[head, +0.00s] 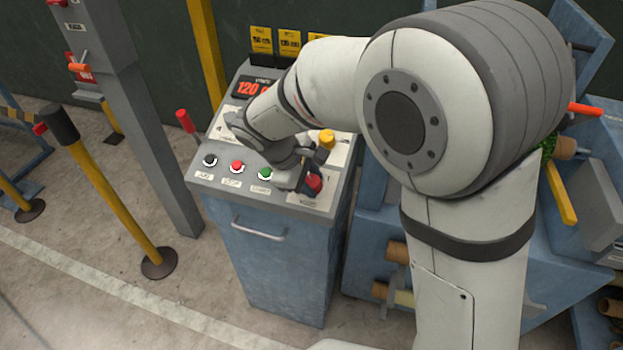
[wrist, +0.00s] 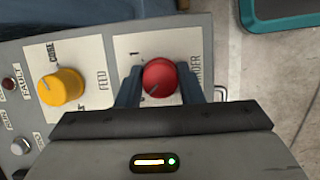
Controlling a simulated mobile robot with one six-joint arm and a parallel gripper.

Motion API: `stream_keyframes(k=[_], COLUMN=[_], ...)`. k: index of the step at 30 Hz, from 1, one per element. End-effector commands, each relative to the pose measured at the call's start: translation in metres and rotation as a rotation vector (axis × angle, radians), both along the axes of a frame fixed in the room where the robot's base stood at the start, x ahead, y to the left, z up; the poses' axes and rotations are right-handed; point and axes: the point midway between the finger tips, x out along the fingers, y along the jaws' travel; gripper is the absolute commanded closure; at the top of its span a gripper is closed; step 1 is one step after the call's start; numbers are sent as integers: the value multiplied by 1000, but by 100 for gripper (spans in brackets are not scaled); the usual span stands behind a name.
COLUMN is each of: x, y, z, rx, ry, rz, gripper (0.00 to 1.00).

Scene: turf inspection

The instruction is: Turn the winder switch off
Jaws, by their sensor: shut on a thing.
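The winder switch is a red rotary knob (wrist: 160,77) on a pale plate lettered WINDER, partly covered by my gripper. A "1" is printed at the plate's upper left; the lower part is hidden by my gripper. In the head view the red knob (head: 314,183) is at the front right corner of the console top. My gripper (wrist: 158,84) has one finger on each side of the knob and is shut on it. It also shows in the head view (head: 309,181), at the knob. I cannot tell the knob's exact setting.
A yellow FEED knob (wrist: 60,86) is beside the winder plate. Black (head: 210,160), red (head: 237,167) and green (head: 265,174) buttons line the console's front edge. A red-tipped lever (head: 185,120) stands at its left. My arm covers much of the console (head: 275,265).

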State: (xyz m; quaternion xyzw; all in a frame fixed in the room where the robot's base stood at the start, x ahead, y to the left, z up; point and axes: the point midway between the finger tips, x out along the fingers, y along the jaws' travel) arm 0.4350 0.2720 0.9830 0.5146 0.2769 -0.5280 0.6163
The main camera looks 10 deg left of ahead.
Motion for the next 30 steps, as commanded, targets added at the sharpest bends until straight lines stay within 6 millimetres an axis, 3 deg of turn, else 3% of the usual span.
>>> stream_keyframes(k=[17, 18, 25, 30], x=[0, 0, 0, 0], y=[0, 0, 0, 0], z=[0, 0, 0, 0], rx=[-10, -10, -9, -10], ry=[1, 1, 1, 1], rz=[30, 30, 29, 28], gripper=[89, 64, 45, 45])
